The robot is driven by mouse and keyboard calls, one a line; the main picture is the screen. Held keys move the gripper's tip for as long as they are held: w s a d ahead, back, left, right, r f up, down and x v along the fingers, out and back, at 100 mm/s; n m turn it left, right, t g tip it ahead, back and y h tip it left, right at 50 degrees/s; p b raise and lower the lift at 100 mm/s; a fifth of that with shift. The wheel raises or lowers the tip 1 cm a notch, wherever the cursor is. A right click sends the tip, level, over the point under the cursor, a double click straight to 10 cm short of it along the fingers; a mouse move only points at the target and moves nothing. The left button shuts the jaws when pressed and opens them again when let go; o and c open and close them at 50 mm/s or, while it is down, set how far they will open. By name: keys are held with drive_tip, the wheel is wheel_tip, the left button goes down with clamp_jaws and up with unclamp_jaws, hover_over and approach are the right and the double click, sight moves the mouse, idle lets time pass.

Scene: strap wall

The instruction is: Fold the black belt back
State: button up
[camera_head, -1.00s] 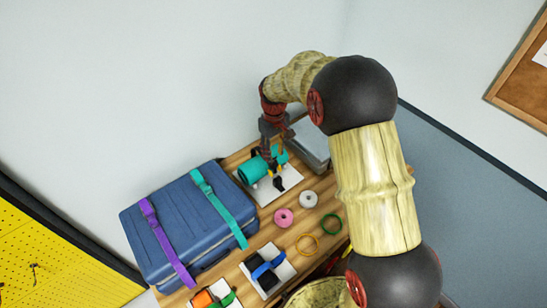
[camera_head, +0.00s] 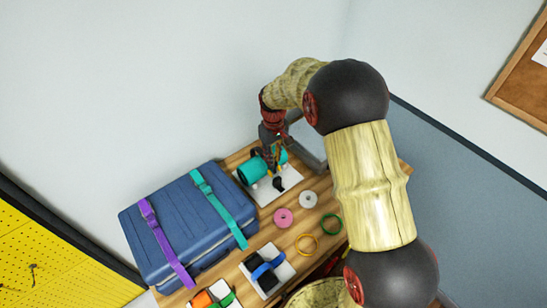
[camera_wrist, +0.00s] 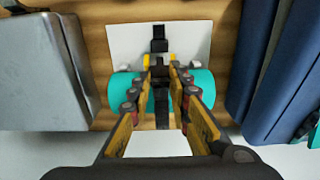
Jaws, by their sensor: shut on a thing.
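The black belt (camera_wrist: 159,46) runs across a teal roll (camera_wrist: 201,88) on a white board (camera_wrist: 120,38). One end lies flat on the board beyond the roll, and more black strap shows between my fingers. In the head view, the belt's loose end (camera_head: 279,184) shows on the board's near side, beside the teal roll (camera_head: 251,172). My gripper (camera_wrist: 160,64) is above the middle of the roll, its fingertips closed in on the black belt. It also shows in the head view (camera_head: 273,168). The fingers hide part of the belt and the exact grip.
A blue suitcase (camera_head: 176,222) with purple and teal straps stands left of the board. A grey metal box (camera_wrist: 40,75) stands close on the other side. Pink (camera_head: 283,218) and white (camera_head: 308,199) rolls, yellow and green rings, and other strapped boards lie nearer on the wooden table.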

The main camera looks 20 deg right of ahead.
clamp_jaws()
idle(0.4)
